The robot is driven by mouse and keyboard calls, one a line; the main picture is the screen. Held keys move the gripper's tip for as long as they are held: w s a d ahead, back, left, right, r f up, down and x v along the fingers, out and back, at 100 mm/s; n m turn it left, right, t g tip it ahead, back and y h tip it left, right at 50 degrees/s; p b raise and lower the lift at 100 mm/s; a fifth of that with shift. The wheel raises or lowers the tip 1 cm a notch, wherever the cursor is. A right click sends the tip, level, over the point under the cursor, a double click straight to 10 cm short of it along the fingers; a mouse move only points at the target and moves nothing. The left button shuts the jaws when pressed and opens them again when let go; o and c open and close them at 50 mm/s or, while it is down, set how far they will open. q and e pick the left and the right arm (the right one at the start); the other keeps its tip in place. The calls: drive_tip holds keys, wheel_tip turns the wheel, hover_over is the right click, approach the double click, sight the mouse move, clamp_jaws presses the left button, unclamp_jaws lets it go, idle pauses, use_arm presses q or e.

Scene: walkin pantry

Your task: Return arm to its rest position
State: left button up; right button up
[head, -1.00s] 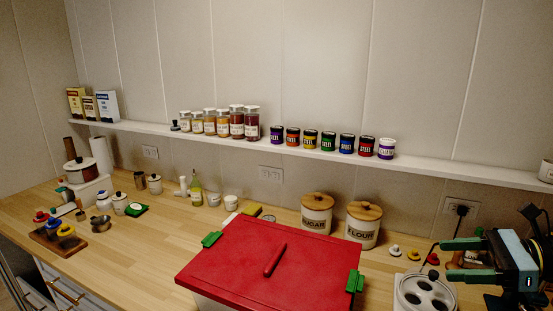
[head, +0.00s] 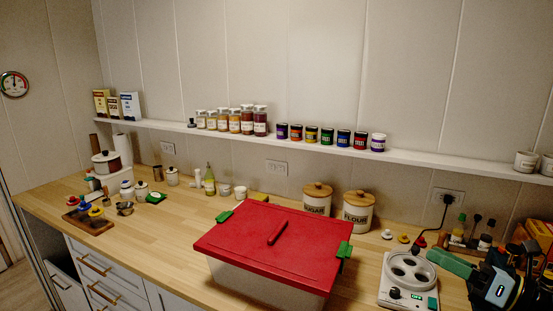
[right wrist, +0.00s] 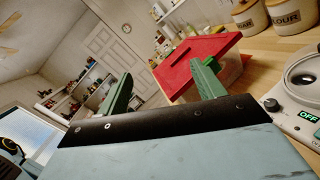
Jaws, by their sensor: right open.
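My right gripper (head: 450,262) is at the lower right of the head view, with a green finger pointing left beside the white appliance with round wells (head: 410,270). In the right wrist view the right gripper's two green fingers (right wrist: 162,86) stand wide apart with nothing between them. The red-lidded clear bin (head: 300,245) shows behind the right finger in that view, apart from it as far as I can tell. My left gripper is in neither view.
Sugar and flour canisters (head: 357,212) stand behind the bin. A power cord (head: 440,215) runs from the wall outlet near the appliance. Orange boxes (head: 540,238) and small bottles are at the right. The counter left of the bin (head: 165,225) has free room.

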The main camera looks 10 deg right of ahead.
drive_tip(key=s+a+f+m+g+h, duration=0.1)
drive_tip(key=s+f+m+h, duration=0.2)
drive_tip(key=f+m+h, duration=0.8)
drive_tip(key=s+a+f+m+h, duration=0.1)
drive_tip(key=s+f+m+h, duration=0.25)
drive_tip(key=m, duration=1.25)
drive_tip(key=s+a+f+m+g+y, duration=0.2)
drive_tip(key=s+a+f+m+g, duration=0.3)
drive_tip(key=s, duration=0.3)
drive_tip(key=s+a+f+m+g+y, duration=0.1)
drive_tip(key=s+a+f+m+g, duration=0.3)
drive_tip(key=s+a+f+g, duration=0.3)
wheel_tip(320, 180, down, 26)
drive_tip(key=s+b, duration=0.3)
drive_tip(key=b, duration=0.2)
use_arm(q)
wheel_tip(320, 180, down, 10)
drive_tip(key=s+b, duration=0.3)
drive_tip(key=b, duration=0.2)
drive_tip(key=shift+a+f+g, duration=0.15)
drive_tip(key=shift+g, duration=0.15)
use_arm(e)
drive_tip(key=s+d+f, duration=0.1)
drive_tip(key=s+f, duration=0.7)
drive_tip(key=f, duration=0.2)
drive_tip(key=s+d+f+g, duration=0.1)
drive_tip(key=s+f, duration=0.7)
drive_tip(key=f, duration=0.3)
drive_tip(key=shift+s+d+n, duration=0.15)
drive_tip(key=shift+n, duration=0.15)
